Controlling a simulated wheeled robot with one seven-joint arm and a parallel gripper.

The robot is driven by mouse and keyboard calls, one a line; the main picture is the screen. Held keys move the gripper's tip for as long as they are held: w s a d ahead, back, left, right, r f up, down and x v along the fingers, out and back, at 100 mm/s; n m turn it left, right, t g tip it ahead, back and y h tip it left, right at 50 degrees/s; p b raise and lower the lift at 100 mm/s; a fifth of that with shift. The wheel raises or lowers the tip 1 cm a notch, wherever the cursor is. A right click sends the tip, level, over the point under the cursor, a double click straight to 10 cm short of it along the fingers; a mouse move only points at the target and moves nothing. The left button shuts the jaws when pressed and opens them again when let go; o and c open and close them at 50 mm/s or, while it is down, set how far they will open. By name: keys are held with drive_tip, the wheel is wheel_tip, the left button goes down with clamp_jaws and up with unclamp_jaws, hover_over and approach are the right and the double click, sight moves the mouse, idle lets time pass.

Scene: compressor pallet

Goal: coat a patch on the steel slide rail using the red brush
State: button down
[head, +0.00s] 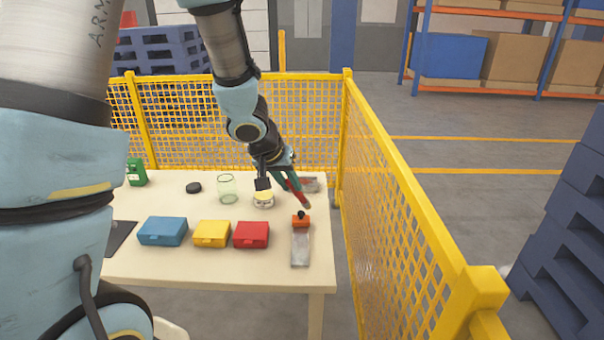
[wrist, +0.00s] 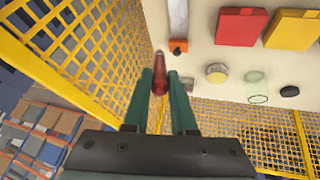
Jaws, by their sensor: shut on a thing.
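My gripper (head: 289,182) is shut on the red brush (head: 298,192) and holds it near the back right of the table. In the wrist view the brush (wrist: 160,76) sits between the two green fingers of my gripper (wrist: 160,86). The steel slide rail (head: 300,250) lies at the table's right front, with an orange block (head: 301,221) with a black knob at its far end. The rail (wrist: 178,16) and the block (wrist: 178,46) show ahead of the brush in the wrist view. The brush appears apart from the rail; its exact height is hard to tell.
Red (head: 251,235), yellow (head: 212,234) and blue (head: 162,231) boxes stand left of the rail. A round tin (head: 263,200), a green glass (head: 227,188) and a black puck (head: 193,188) stand behind. Yellow mesh fence (head: 400,225) runs close along the right side.

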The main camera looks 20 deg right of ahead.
sight(299, 194)
drive_tip(key=shift+d+f, duration=0.1)
drive_tip(key=shift+f, duration=0.2)
wheel_tip(299, 194, down, 4)
drive_tip(key=shift+f+b, duration=0.2)
drive_tip(key=shift+b, duration=0.75)
